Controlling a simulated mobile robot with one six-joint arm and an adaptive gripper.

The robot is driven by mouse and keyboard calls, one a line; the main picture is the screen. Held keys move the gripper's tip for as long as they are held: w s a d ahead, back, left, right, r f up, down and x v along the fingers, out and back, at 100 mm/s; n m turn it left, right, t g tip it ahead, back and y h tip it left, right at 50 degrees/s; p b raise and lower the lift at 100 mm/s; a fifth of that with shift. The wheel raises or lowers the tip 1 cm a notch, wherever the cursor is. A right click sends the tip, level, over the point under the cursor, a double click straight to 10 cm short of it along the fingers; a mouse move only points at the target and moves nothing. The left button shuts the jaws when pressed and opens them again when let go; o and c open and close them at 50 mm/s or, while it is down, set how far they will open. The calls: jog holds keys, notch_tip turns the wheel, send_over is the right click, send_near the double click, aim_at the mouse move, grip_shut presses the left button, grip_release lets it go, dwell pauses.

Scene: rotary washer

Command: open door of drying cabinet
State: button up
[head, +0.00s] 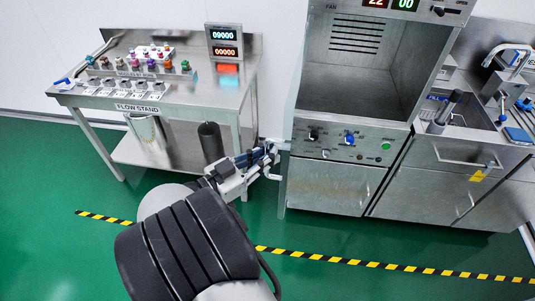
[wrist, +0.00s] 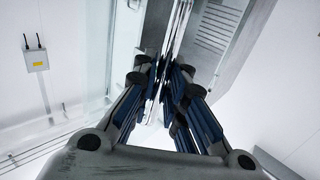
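The drying cabinet (head: 352,75) is the steel box at the upper right of the head view, with its grille-backed inside exposed. A thin pale upright panel (head: 297,92), apparently its door seen nearly edge-on, is along its left side. My gripper (head: 276,152) is at the cabinet's lower left edge, by a small light bracket or handle. In the wrist view the fingers (wrist: 160,72) reach up on both sides of a thin shiny panel edge (wrist: 173,45). Whether they touch it is unclear, as reflections and overlap hide the gap.
A control panel (head: 345,144) with knobs is below the cabinet opening. The flow stand (head: 140,109) with several coloured fittings is at the left. A counter with a sink (head: 460,112) and a drawer handle (head: 468,160) is at the right. Green floor (head: 60,200) is open in front.

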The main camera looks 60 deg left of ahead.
jog(key=o, duration=0.4)
jog(key=shift+s, duration=0.1)
jog(key=s, duration=0.4)
jog(key=s+d, duration=0.1)
jog(key=s, duration=0.6)
jog(key=shift+s+d, duration=0.3)
jog(key=shift+s, duration=0.1)
jog(key=shift+w, duration=0.1)
